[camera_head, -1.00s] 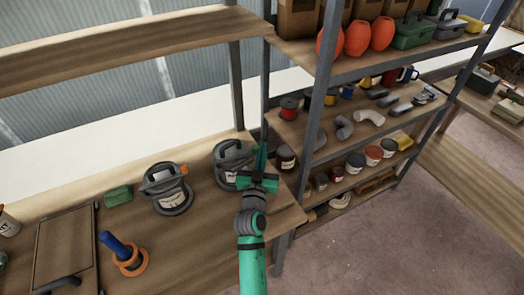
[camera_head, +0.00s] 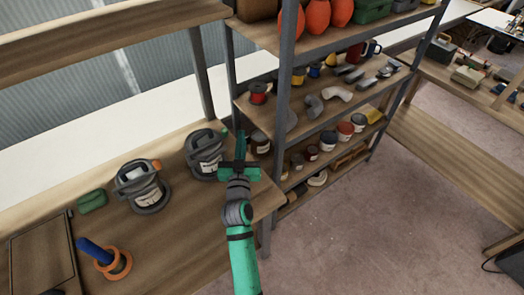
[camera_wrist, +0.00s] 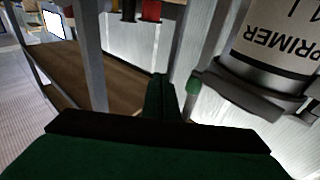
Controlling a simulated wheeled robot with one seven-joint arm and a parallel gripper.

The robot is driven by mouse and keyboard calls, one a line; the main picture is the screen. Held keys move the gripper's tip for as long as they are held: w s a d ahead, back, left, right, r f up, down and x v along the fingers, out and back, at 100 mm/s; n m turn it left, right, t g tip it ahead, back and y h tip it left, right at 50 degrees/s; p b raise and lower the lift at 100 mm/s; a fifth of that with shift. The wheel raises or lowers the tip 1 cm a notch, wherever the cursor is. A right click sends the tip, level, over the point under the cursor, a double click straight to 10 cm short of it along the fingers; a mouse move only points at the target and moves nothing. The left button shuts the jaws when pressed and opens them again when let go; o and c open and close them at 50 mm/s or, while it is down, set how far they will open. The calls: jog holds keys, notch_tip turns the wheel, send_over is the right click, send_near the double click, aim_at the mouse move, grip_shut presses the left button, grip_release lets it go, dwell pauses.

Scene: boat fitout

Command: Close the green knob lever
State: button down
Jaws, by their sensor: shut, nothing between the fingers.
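The green knob (camera_wrist: 193,86) is on the end of a lever on the dark clamp ring around a can labelled PRIMER (camera_wrist: 285,35) in the wrist view. In the head view it shows as a small green tip (camera_head: 224,132) at the upper right of the right-hand can holder (camera_head: 204,155). My gripper (camera_head: 240,143) is shut and empty, just right of that holder. In the wrist view its closed green fingers (camera_wrist: 160,95) stand just left of the knob; I cannot tell whether they touch it.
A second can holder with an orange knob (camera_head: 140,187) stands to the left on the bench (camera_head: 190,245). A green block (camera_head: 92,200) and a blue-handled orange ring tool (camera_head: 103,257) lie further left. A shelf rack with grey posts (camera_head: 283,90) stands close right of my gripper.

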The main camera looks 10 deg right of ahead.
jog(key=s+d+f, duration=0.1)
jog(key=s+d, duration=0.6)
jog(key=d, duration=0.2)
jog(key=shift+s+f, duration=0.2)
jog(key=shift+s, duration=0.05)
jog(key=shift+n+g, duration=0.3)
jog(key=shift+g, duration=0.1)
jog(key=s+f, duration=0.2)
jog(key=s, duration=0.1)
jog(key=s+a+f, duration=0.1)
jog(key=s+f, duration=0.1)
jog(key=s, duration=0.1)
jog(key=s+f, duration=0.2)
jog(key=s, duration=0.1)
jog(key=shift+s+a+f, duration=0.15)
jog(key=shift+a+f, duration=0.05)
jog(key=shift+a, duration=0.1)
jog(key=s+a+g+y, duration=0.1)
jog(key=s+a, duration=0.2)
jog(key=s, duration=1.3)
jog(key=s+a+f+g, duration=0.1)
jog(key=s+a, duration=0.3)
jog(key=s, duration=1.3)
jog(key=shift+s+f+n+g+y, duration=0.3)
jog(key=shift+g+y, duration=0.1)
jog(key=shift+g, duration=0.2)
jog(key=shift+a, duration=0.2)
